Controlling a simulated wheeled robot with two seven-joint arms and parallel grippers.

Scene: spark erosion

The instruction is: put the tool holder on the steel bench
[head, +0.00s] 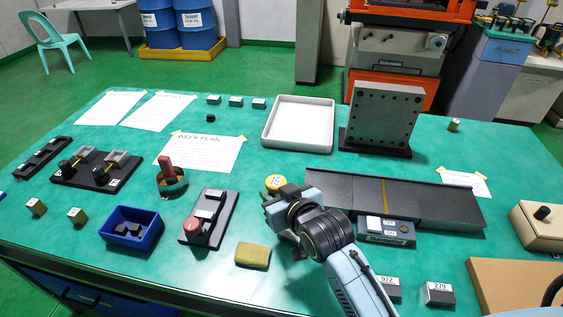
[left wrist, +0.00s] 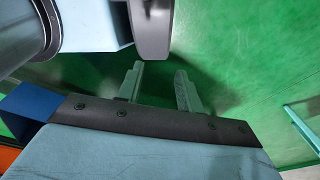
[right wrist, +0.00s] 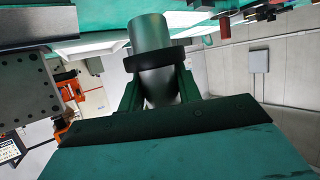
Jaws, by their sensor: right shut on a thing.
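My right gripper (head: 284,205) is above the middle of the green-topped bench (head: 215,265). In the right wrist view, my right gripper (right wrist: 160,88) is shut on a grey metal cylinder with a dark collar, which looks like the tool holder (right wrist: 149,34). Its far end points away from the palm, and the fingers flank it below the collar. In the head view I cannot clearly make it out behind the gripper. My left gripper (left wrist: 160,88) is open and empty over green floor, seen only in the left wrist view. I cannot tell which surface is the steel bench.
A long dark plate (head: 345,190) lies right of my right gripper. A white tray (head: 268,137) and an upright drilled plate (head: 382,118) stand behind. A blue bin (head: 113,240), a stamp-like tool (head: 167,168) and a tan block (head: 252,255) are to the left.

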